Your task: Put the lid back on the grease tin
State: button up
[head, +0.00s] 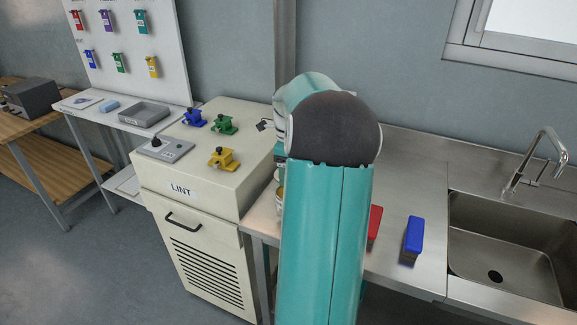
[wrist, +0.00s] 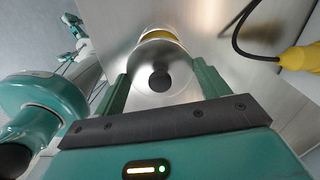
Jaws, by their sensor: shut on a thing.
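In the wrist view my gripper (wrist: 163,80) is shut on the lid (wrist: 143,98), a round silver disc with a black knob, held between two green fingers. Beyond the lid's upper edge shows the grease tin (wrist: 157,36), with a pale rim and a yellow band of what looks like grease. The lid overlaps the tin in this view and hides most of it; I cannot tell how large the gap between them is. In the head view my own arm hides the gripper and lid. A sliver of what may be the tin (head: 280,191) shows left of the arm.
In the head view, a red block-like item (head: 375,222) and a blue one (head: 413,236) stand right of my arm, before the sink (head: 500,262). The cream LINT machine (head: 215,180) stands left.

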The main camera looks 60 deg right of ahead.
jog(key=shift+f, duration=2.55)
jog(key=shift+f, duration=0.2)
dwell(0.3)
jog(key=o, duration=1)
jog(key=shift+o, duration=0.2)
jog(key=shift+r, duration=3.5)
